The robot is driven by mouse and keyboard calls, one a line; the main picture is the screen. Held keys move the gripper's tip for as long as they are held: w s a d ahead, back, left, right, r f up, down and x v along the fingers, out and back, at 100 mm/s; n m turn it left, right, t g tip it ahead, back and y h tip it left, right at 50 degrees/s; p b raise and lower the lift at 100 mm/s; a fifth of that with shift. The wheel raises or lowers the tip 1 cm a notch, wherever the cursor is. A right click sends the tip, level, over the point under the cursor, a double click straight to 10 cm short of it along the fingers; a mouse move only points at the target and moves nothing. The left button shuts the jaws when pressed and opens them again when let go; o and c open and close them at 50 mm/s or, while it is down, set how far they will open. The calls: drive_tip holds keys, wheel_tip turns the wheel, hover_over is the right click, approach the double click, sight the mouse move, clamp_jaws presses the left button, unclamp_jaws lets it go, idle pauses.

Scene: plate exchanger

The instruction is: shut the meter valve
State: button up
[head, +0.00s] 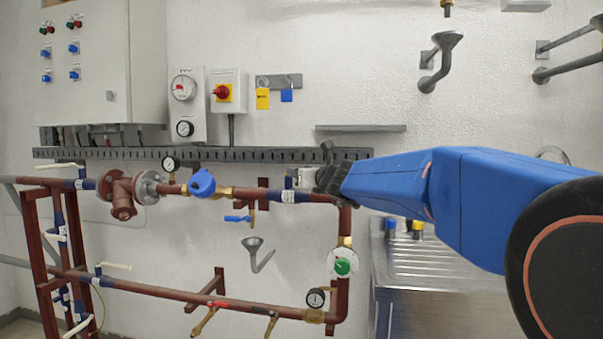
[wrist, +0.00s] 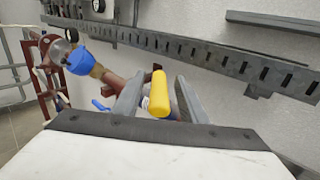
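The blue-capped meter (head: 202,183) sits on the upper red pipe in the head view; it also shows at left in the wrist view (wrist: 78,62). In the wrist view a yellow lever handle (wrist: 159,90) stands between the two fingers of my gripper (wrist: 156,92). The fingers are apart, with the handle between them; contact is not clear. The valve body under the handle is mostly hidden. In the head view my gripper (head: 325,180) is at the right end of the upper pipe, and the yellow handle cannot be made out there.
A small blue lever (head: 238,218) hangs below the upper pipe. A slotted rail (head: 250,154) runs along the wall above the pipes. A green-faced round device (head: 342,263) is on the vertical pipe. A steel sink (head: 430,262) stands at right.

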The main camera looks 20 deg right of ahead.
drive_tip(key=shift+s, duration=0.1)
drive_tip(key=s, duration=1.7)
drive_tip(key=shift+s, duration=0.1)
drive_tip(key=shift+d, duration=0.1)
clamp_jaws()
drive_tip(key=w+d+n+y, duration=0.45)
drive_tip(key=d+n, duration=0.55)
drive_tip(key=n, duration=1.1)
drive_tip(key=w+a, duration=0.6)
drive_tip(key=w, duration=0.4)
drive_tip(key=shift+a+f+g, duration=0.2)
drive_tip(key=shift+a+g, duration=0.1)
drive_tip(key=shift+a, duration=0.1)
